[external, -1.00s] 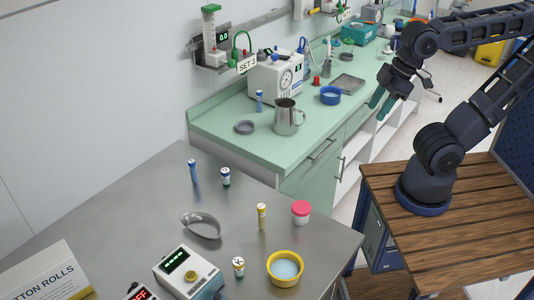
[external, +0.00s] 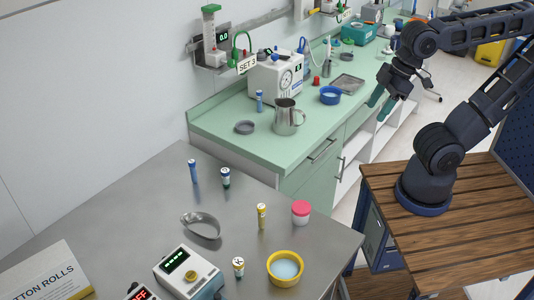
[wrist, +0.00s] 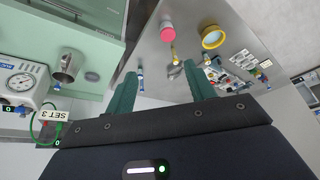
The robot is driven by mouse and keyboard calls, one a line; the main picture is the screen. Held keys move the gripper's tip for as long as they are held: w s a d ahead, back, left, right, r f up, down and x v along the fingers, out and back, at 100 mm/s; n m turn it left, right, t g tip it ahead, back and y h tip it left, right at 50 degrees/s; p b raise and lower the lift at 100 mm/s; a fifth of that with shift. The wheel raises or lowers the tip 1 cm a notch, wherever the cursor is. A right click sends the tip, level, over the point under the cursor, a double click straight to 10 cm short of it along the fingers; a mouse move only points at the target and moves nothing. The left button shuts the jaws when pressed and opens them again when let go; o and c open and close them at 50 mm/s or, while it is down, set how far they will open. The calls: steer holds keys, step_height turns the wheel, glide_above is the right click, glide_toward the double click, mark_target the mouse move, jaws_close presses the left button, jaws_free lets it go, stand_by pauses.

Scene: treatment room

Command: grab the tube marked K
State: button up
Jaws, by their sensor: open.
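A short tube with a yellow band and white cap (external: 238,267) stands on the steel table; its dark letter looks like K, but is too small to be sure. A taller yellow tube (external: 262,216) stands behind it. A blue tube (external: 193,172) and a dark tube with a white cap (external: 226,178) stand further back; their letters are unreadable. Another blue tube (external: 259,101) stands on the green counter. My gripper (external: 380,104) is open and empty, in the air right of the counter, far from the tubes. Its teal fingers show spread in the wrist view (wrist: 160,75).
The steel table (external: 130,215) also holds a metal scoop dish (external: 202,226), a pink-lidded jar (external: 301,212), a yellow bowl (external: 285,270), a device with a green display (external: 188,273) and a cotton rolls box (external: 50,272). A metal jug (external: 288,118) stands on the counter.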

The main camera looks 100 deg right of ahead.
steer(key=w+a+n+g, duration=0.1)
steer(key=w+a+n, duration=0.25)
steer(key=w, duration=0.85)
steer(key=n+g, duration=0.4)
steer(key=n, duration=0.9)
glide_above(238, 261)
steer(key=f, duration=2.3)
steer(key=shift+s+d+f, duration=0.25)
steer(key=shift+f, duration=0.1)
steer(key=shift+w+a+f, duration=0.15)
steer(key=shift+f, duration=0.25)
steer(key=shift+w+a+f, duration=0.1)
steer(key=shift+a+f, duration=0.05)
steer(key=shift+f, duration=0.25)
step_height(238, 261, down, 10)
steer(key=shift+f, duration=0.1)
steer(key=c, duration=1)
